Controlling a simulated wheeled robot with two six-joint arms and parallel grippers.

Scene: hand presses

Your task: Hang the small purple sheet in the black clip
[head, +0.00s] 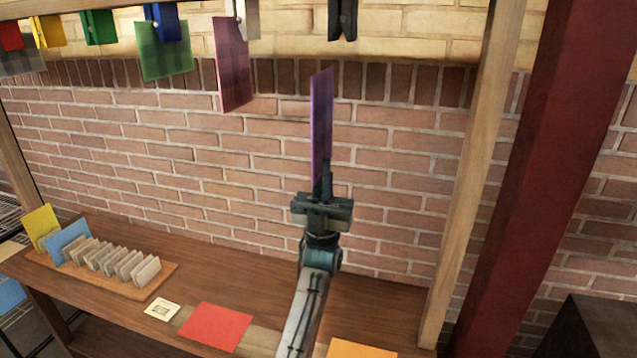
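The small purple sheet (321,115) stands upright, seen almost edge-on, in front of the brick wall. My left gripper (322,185) is shut on its lower end and points upward. The black clip (343,20) hangs at the top of the view, above and slightly right of the sheet's top edge. A visible gap separates sheet and clip in the picture, and nothing hangs in this clip. The clip's upper part is cut off by the frame. My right gripper is not in view.
To the left hang a mauve sheet (232,65) at a white clip (247,20), a green sheet (165,50) at a blue clip (167,20), and other clips. A wooden post (470,170) stands at right. The table (225,265) holds a rack (150,285), a red sheet (215,326) and an orange sheet (358,349).

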